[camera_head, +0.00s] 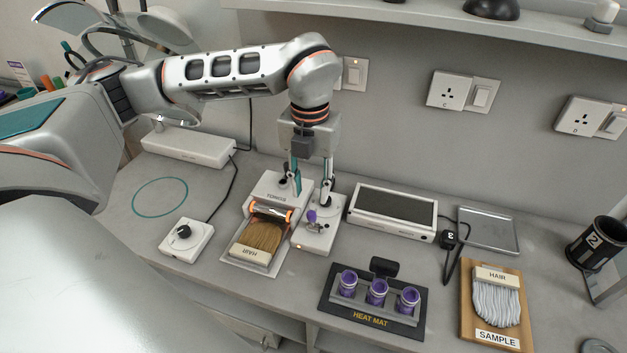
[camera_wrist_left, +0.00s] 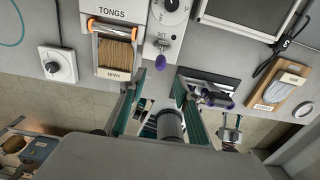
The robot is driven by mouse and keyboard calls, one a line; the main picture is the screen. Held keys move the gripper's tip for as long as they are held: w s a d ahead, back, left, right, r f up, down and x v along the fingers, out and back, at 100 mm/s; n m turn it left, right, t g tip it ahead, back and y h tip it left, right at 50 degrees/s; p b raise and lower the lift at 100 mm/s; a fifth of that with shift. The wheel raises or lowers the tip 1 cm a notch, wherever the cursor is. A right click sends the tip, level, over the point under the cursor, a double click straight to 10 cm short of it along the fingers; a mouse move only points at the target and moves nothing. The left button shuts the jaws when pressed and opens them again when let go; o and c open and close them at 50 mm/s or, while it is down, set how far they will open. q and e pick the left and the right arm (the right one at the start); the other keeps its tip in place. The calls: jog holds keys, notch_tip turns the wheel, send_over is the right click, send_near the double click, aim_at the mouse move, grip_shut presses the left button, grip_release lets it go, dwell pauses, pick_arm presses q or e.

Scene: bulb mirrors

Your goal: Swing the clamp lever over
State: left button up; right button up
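A small metal lever with a purple knob (camera_head: 312,216) stands on a white unit (camera_head: 310,243) in the middle of the bench. In the left wrist view the purple knob (camera_wrist_left: 160,62) shows below the word SET. My left gripper (camera_head: 309,192) points down above this unit, its fingers apart and nothing between them. In the left wrist view its two fingers (camera_wrist_left: 157,105) are also spread, with the knob ahead of the gap. I see no contact with the lever.
Left of the lever, the TONGS unit (camera_head: 267,190) has an orange-ended roller across brown hair (camera_head: 262,235). A heat mat (camera_head: 372,320) with several purple rollers lies in front on the right. A dial box (camera_head: 186,240) is left. A grey-topped box (camera_head: 393,208) is right of the gripper.

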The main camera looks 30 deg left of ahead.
aim_at(311, 211)
pick_arm(q)
notch_tip(311, 211, down, 4)
jog(key=shift+w+f+b, duration=0.1)
jog(key=shift+f+b, duration=0.15)
jog(key=shift+b, duration=1)
notch_tip(311, 211, down, 3)
jog(key=shift+r+b, duration=0.1)
jog(key=shift+b, duration=0.9)
jog(key=shift+w+r, duration=0.1)
jog(key=shift+r, duration=0.2)
pick_arm(e)
jog(key=f, duration=0.4)
jog(key=shift+w+a, duration=0.25)
jog(key=shift+a, duration=0.05)
pick_arm(q)
jog(key=shift+f, duration=0.35)
pick_arm(e)
jog(key=shift+f, duration=0.15)
pick_arm(q)
jog(key=c, duration=0.9)
pick_arm(e)
jog(key=shift+r, duration=0.2)
pick_arm(q)
jog(key=shift+o, duration=0.2)
